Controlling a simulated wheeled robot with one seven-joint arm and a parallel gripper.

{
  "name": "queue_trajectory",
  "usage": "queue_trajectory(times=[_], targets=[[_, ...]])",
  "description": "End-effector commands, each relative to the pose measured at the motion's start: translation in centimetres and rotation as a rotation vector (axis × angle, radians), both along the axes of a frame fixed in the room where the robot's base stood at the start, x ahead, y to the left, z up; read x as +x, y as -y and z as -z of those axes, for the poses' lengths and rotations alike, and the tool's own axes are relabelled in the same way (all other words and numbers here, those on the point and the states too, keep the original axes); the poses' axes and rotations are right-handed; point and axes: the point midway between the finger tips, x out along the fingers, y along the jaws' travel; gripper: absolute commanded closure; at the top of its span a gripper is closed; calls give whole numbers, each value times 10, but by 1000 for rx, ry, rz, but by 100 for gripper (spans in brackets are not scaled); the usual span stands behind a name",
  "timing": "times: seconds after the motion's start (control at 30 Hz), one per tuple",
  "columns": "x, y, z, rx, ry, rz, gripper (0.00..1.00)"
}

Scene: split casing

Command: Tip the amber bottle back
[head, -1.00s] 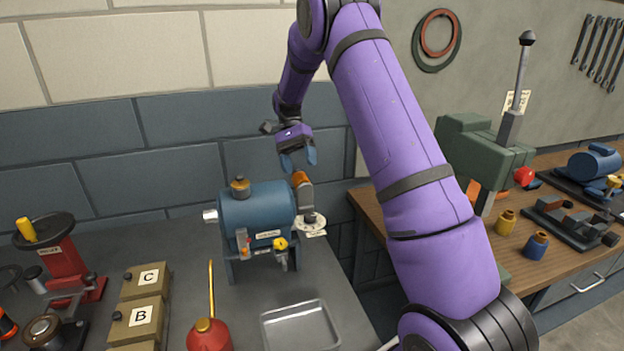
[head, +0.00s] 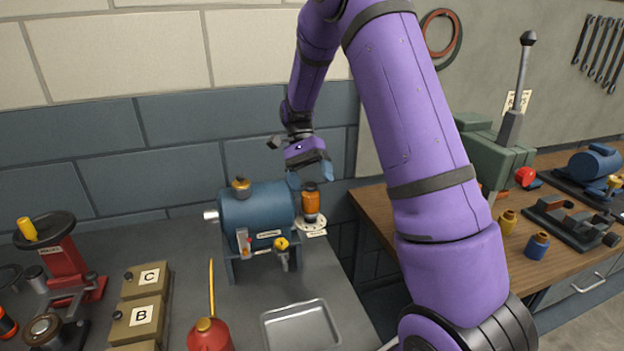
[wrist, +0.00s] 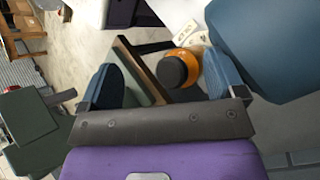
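The amber bottle (head: 311,204) stands about upright on a pale round plate (head: 314,225) at the right end of the blue tank (head: 257,215), its dark cap on top. In the wrist view the bottle (wrist: 190,59) shows from above as an orange ring around a black cap, between my fingers in the picture and closer to the right one. My gripper (head: 309,177) is open, its two blue fingers apart and empty just above the bottle. The open fingers also show in the wrist view (wrist: 163,82). I cannot tell whether a finger touches the bottle.
The blue tank with its taps stands left of the bottle. A metal tray (head: 300,327), a red oil can (head: 209,335) and boxes marked B and C (head: 147,279) are nearer on the grey bench. A wooden bench (head: 385,232) lies right, across a gap.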

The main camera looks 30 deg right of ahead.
Motion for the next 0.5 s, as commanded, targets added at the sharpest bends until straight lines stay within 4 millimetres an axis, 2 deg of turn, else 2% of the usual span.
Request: queue_trajectory(times=[0.07, 0.17, 0.23, 0.27, 0.3, 0.5], targets=[[-4, 2, -3, -1, -14, 1, 29], [-4, 2, -10, -1, -11, 2, 20], [-3, 2, -15, 0, -7, 2, 19], [-3, 1, -17, 0, -5, 3, 25], [-2, 1, -20, -1, -4, 3, 39], [-2, 2, -32, -1, -2, 3, 39]])
